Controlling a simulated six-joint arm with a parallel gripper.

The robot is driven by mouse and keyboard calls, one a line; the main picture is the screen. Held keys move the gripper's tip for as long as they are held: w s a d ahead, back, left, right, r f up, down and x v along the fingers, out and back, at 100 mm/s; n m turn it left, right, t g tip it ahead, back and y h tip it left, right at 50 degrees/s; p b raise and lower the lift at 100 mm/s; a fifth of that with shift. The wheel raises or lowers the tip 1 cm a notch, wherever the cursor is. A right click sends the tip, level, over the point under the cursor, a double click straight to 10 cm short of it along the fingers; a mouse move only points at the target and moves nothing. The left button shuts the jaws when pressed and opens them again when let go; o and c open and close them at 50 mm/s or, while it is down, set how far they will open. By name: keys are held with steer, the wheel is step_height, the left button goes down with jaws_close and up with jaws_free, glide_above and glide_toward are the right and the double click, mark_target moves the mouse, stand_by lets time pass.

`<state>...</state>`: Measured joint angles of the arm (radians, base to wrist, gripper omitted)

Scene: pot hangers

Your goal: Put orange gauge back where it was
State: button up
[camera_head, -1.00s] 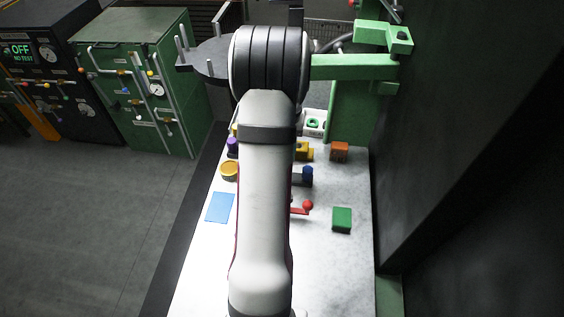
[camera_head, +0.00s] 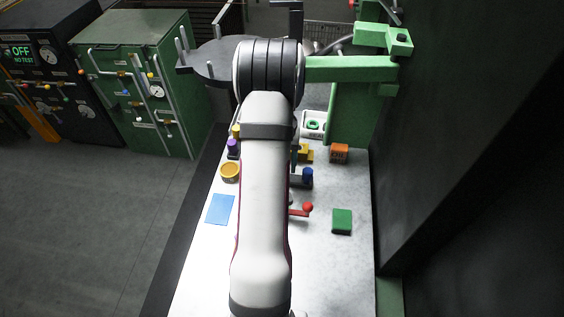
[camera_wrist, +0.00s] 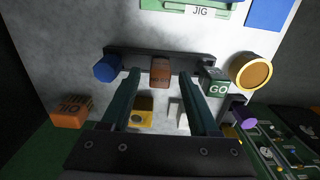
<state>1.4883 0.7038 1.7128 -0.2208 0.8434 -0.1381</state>
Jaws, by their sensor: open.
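In the wrist view a brown-orange block (camera_wrist: 160,71) stands at the middle of a dark bar (camera_wrist: 133,56), between a blue round post (camera_wrist: 107,68) and a green block marked GO (camera_wrist: 215,82). My gripper (camera_wrist: 160,78) is open, with one finger on each side of the brown-orange block in the picture; contact cannot be told. A brighter orange block (camera_wrist: 71,110) with dark lettering sits apart at the left; it also shows in the head view (camera_head: 339,153). Which of the two is the orange gauge is unclear. My arm hides the gripper in the head view.
A yellow block (camera_wrist: 142,111) and a white piece (camera_wrist: 178,114) lie between the fingers' lengths. A round yellow-rimmed container (camera_wrist: 251,71), a purple cylinder (camera_wrist: 245,113) and a green JIG plate (camera_wrist: 160,5) are nearby. The table's front right holds a green block (camera_head: 342,220).

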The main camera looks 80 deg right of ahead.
step_height(320, 180, up, 12)
stand_by(0.3)
steer(key=shift+r, duration=0.1)
step_height(320, 180, up, 7)
steer(key=m+g+h, duration=0.2)
steer(key=h, duration=0.2)
steer(key=w+a+n+t+y, duration=0.1)
steer(key=w+a+n, duration=0.3)
steer(key=w+a, duration=0.6)
steer(key=w+a+n+t+y, duration=0.2)
steer(key=w+a+n, duration=0.35)
steer(key=a, duration=0.95)
steer(key=s+a+f+n+y, duration=0.1)
steer(key=s+a+n, duration=0.1)
steer(key=a, duration=0.8)
steer(key=s+a+f+n+g+y, duration=0.1)
steer(key=s+a+n, duration=0.1)
steer(key=a, duration=0.7)
steer(key=shift+s+a+f+y, duration=0.25)
steer(key=shift+s+a+y, duration=0.1)
steer(key=shift+s, duration=0.1)
steer(key=shift+n, duration=0.25)
